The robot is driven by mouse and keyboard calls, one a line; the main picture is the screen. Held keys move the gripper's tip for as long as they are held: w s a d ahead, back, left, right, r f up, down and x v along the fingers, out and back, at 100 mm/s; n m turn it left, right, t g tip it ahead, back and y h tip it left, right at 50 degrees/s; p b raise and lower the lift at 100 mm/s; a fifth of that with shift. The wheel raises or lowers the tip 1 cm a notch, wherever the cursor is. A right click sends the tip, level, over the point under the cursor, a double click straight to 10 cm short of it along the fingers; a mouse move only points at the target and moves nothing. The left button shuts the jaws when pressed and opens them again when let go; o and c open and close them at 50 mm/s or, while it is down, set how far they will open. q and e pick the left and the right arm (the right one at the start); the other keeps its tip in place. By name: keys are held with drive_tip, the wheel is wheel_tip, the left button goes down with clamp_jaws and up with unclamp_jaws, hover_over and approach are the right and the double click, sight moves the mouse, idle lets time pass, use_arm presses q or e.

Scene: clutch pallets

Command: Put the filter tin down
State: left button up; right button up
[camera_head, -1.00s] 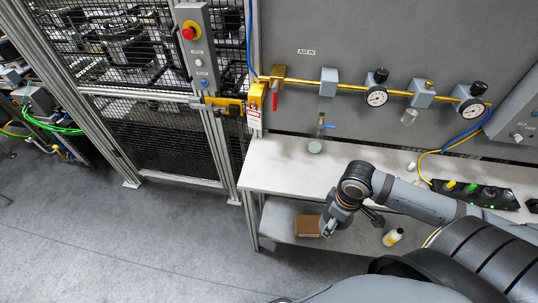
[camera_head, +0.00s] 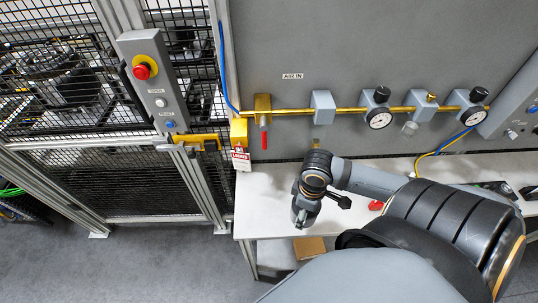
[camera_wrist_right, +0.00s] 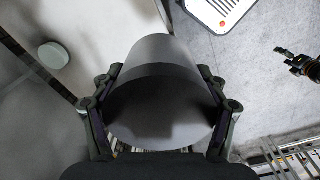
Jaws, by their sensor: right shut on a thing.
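My right gripper (camera_wrist_right: 158,112) is shut on the filter tin (camera_wrist_right: 160,62), a plain grey cylinder that fills the middle of the right wrist view, one finger on each side. In the head view, the right gripper (camera_head: 303,217) hangs over the front left part of the white bench top (camera_head: 262,200). There the tin is largely hidden by the gripper, and I cannot tell its gap to the bench. A dark gripper-like shape, probably my left gripper (camera_wrist_right: 289,56), shows small at the right of the wrist view; its fingers are too small to judge.
A pale round disc (camera_wrist_right: 53,55) lies at upper left in the wrist view. A red object (camera_head: 376,205) is on the bench right of my wrist. A brown box (camera_head: 309,247) sits below. A brass air line with gauges (camera_head: 379,119) runs along the wall behind; a mesh fence (camera_head: 130,175) stands left.

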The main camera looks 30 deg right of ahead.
drive_tip(key=shift+w+a+f, duration=0.35)
drive_tip(key=shift+w, duration=0.05)
drive_tip(key=w+a+f, duration=0.1)
drive_tip(key=w+f, duration=0.1)
drive_tip(key=w, duration=0.1)
drive_tip(key=w+f, duration=0.3)
drive_tip(key=w, duration=0.1)
drive_tip(key=w+a+f, duration=0.1)
drive_tip(key=w+f, duration=0.1)
drive_tip(key=w, duration=0.2)
drive_tip(key=shift+w+a+f, duration=0.25)
drive_tip(key=shift+a+f, duration=0.05)
drive_tip(key=shift+w+f, duration=0.35)
drive_tip(key=shift+f, duration=0.05)
drive_tip(key=shift+w+f, duration=0.15)
drive_tip(key=shift+f, duration=0.1)
wheel_tip(320, 180, down, 2)
drive_tip(key=shift+a+f+p, duration=0.1)
drive_tip(key=shift+p, duration=0.55)
use_arm(q)
drive_tip(key=shift+w+r, duration=0.35)
drive_tip(key=shift+w, duration=0.35)
use_arm(e)
drive_tip(key=shift+f, duration=0.45)
